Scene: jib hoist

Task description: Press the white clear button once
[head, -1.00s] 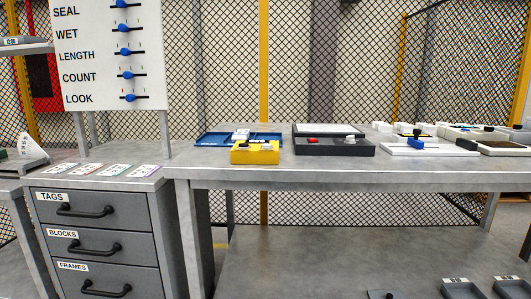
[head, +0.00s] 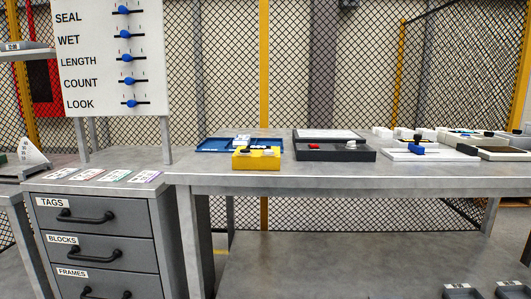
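A dark box (head: 335,155) stands on the grey table, with a red button (head: 314,147) on its left and a white round part (head: 351,145) on its right. A pale panel (head: 330,134) is at its back. To its left, a yellow box (head: 256,161) carries small white and dark parts on top. I cannot tell for sure which white part is the clear button; no label is readable. Neither of my grippers is in view.
The grey table (head: 340,182) has a clear front strip. A blue tray (head: 212,145) lies behind the yellow box. A white base with a blue part (head: 417,150) stands at the right. Drawers (head: 95,218) and a slider board (head: 85,95) are at the left.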

